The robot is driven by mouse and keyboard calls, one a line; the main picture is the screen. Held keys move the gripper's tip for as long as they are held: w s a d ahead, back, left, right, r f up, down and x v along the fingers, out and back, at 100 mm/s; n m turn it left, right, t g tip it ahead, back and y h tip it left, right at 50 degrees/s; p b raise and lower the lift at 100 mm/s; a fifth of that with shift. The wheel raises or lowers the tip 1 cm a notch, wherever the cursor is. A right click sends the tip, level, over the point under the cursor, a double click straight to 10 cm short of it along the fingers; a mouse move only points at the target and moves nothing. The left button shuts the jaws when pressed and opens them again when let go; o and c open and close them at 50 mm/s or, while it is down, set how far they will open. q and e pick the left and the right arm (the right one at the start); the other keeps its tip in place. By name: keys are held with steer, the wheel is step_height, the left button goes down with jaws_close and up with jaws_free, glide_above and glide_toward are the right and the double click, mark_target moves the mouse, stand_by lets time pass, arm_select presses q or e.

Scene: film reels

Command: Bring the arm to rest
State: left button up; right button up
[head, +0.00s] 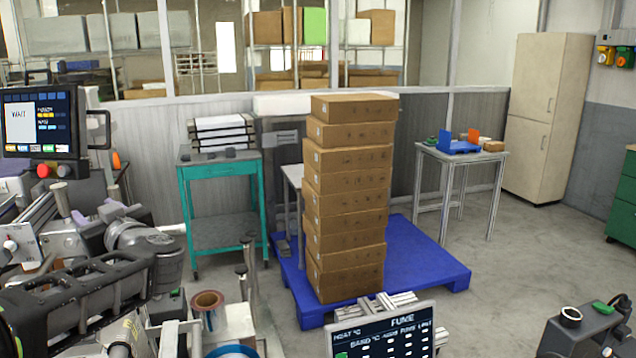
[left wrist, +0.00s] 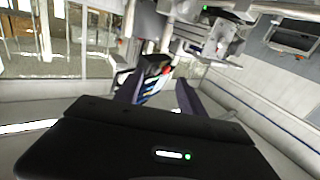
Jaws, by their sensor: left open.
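My left arm comes in from the left edge of the head view, with dark grey links and a round joint in the lower left corner. My left gripper (head: 84,208) seems to be in front of the machine there, and its outline is hard to part from the clutter. In the left wrist view my left gripper (left wrist: 158,88) shows its black body and two dark fingers standing apart. No held object can be made out between them; only blurred, distant items show in the gap. My right gripper is not in view.
A tall stack of brown boxes (head: 345,200) stands on a blue pallet (head: 425,262). A teal cart (head: 222,172) is left of it, and a small table (head: 462,156) right of it. A screen (head: 38,122) and a roll of tape (head: 207,300) are near my left arm.

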arm_select(q)
steer(key=w+d+f+m+t+h, duration=0.3)
steer(key=w+d+f+t+h, duration=0.2)
steer(key=w+d+f+h, duration=0.35)
steer(key=s+d+f+m+g+h, duration=0.1)
steer(key=d+f+m+g+h, duration=0.1)
steer(key=d+f, duration=0.7)
steer(key=s+d+f+m+g+h, duration=0.1)
steer(key=s+d+f+m+h, duration=0.3)
steer(key=f, duration=1)
steer(key=s+d+f+g+h, duration=0.1)
steer(key=s+d+f+g, duration=0.2)
steer(key=s+d+f, duration=0.55)
steer(key=s+d+f+g+h, duration=0.15)
steer(key=s+f+g, duration=0.3)
steer(key=f, duration=0.85)
steer(key=s+d+f+g, duration=0.1)
steer(key=s+f, duration=0.4)
steer(key=s, duration=0.6)
steer(key=s+d+f+g+h, duration=0.1)
steer(key=s+f+g, duration=0.3)
steer(key=s, duration=0.7)
step_height(320, 180, down, 2)
steer(key=shift+s+d+f+h, duration=0.2)
steer(key=shift+d+h, duration=0.1)
steer(key=shift+d, duration=0.15)
